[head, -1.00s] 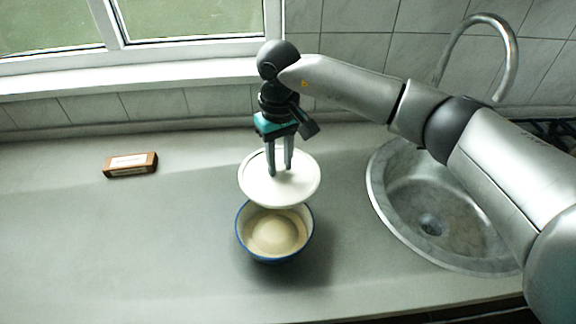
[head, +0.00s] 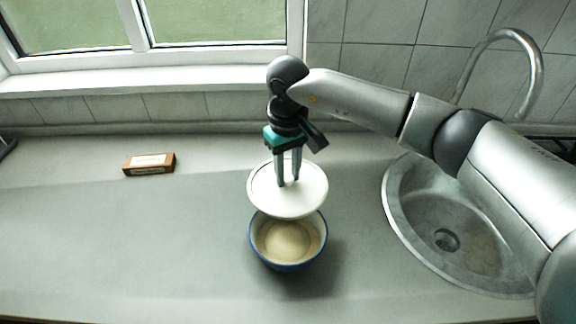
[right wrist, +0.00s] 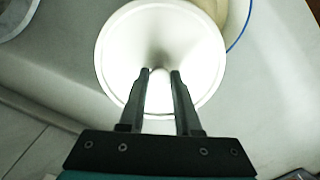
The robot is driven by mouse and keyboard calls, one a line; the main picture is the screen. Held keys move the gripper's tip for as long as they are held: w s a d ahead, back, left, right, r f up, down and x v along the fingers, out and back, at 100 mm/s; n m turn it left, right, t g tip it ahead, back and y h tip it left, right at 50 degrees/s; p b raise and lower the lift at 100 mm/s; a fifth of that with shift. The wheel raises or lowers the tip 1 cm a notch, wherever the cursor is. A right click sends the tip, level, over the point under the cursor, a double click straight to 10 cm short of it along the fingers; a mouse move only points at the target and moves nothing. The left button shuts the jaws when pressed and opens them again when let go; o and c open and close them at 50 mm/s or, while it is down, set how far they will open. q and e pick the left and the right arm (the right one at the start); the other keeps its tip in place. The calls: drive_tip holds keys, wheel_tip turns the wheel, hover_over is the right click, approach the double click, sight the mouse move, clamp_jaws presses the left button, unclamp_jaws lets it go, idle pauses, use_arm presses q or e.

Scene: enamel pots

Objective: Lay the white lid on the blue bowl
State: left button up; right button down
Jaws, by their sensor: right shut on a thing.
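The white lid (head: 307,203) is round and hangs level in my right gripper (head: 288,184), which is shut on it near its middle. The lid also shows in the right wrist view (right wrist: 202,50) under my right gripper (right wrist: 160,73). The blue bowl (head: 262,256), cream inside with a blue rim, stands upright on the counter. In the head view the lid covers the bowl's back rim, and the two look apart. In the right wrist view only part of the bowl (right wrist: 237,12) shows, at the top right beyond the lid. My left gripper is not in view.
The grey counter (head: 110,240) is clear to the left of the bowl. A brown block with a pale label (head: 149,164) lies at the back left. A round metal sink (head: 400,215) with a curved tap (head: 535,75) is at the right. A window and tiled wall are behind.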

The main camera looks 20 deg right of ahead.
sight(288, 216)
drive_tip(key=shift+s+a+p, duration=0.25)
drive_tip(key=shift+s, duration=0.6)
drive_tip(key=shift+s+a+p, duration=0.2)
drive_tip(key=shift+s+a, duration=0.05)
drive_tip(key=shift+s, duration=0.6)
drive_tip(key=shift+s+a+f, duration=0.1)
drive_tip(key=shift+s+a, duration=0.1)
drive_tip(key=shift+s, duration=0.55)
drive_tip(key=shift+s+a+f, duration=0.1)
drive_tip(key=shift+s+a, duration=0.15)
drive_tip(key=shift+s, duration=0.5)
drive_tip(key=shift+s+a, duration=0.2)
drive_tip(key=shift+s, duration=0.55)
drive_tip(key=shift+s+f, duration=0.15)
drive_tip(key=shift+f, duration=0.15)
drive_tip(key=shift+f+b, duration=1)
drive_tip(key=shift+b, duration=0.15)
drive_tip(key=shift+c, duration=0.2)
unclamp_jaws()
drive_tip(key=shift+r+p, duration=0.6)
drive_tip(key=shift+r, duration=1.15)
